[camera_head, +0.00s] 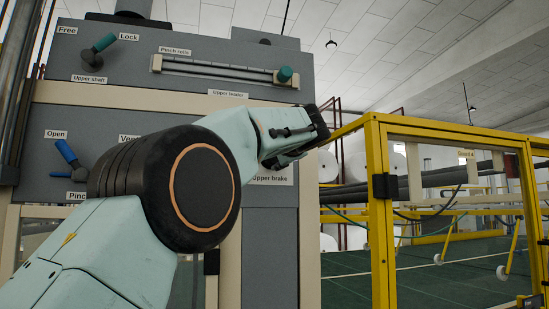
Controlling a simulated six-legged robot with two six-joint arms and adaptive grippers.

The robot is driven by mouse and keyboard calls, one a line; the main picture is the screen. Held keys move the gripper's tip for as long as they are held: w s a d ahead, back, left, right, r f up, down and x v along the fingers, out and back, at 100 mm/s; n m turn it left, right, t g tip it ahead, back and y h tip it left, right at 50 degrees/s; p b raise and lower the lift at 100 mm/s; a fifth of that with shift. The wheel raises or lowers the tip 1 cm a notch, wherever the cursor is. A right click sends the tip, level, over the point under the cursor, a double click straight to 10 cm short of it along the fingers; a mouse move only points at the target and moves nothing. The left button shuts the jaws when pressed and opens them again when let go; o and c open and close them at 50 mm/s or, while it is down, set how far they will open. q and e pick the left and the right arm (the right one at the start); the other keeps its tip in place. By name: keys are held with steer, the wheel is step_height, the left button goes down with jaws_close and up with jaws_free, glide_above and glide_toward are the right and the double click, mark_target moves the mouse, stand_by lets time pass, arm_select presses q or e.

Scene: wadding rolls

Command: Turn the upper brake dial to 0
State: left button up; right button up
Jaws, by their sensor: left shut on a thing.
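The "Upper brake" label (270,180) is on the grey machine panel, right of my left arm. The upper brake dial itself cannot be seen; my left gripper (284,156) and wrist cover the spot just above the label. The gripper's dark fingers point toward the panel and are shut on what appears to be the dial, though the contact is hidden. The dial's scale and pointer are hidden too. My right gripper is not in view.
A teal-handled lever (104,42) and a pinch rolls slider with a teal knob (285,74) are above. A blue lever (66,152) is at left. A yellow guard frame (380,220) stands close on the right, with white rolls behind it. My left arm blocks the panel's lower middle.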

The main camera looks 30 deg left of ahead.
arm_select(q)
steer(key=o, duration=1.2)
steer(key=shift+s+d, duration=0.1)
steer(key=v, duration=1.1)
steer(key=shift+s+d, duration=0.25)
steer(key=shift+d, duration=0.1)
steer(key=shift+r, duration=0.1)
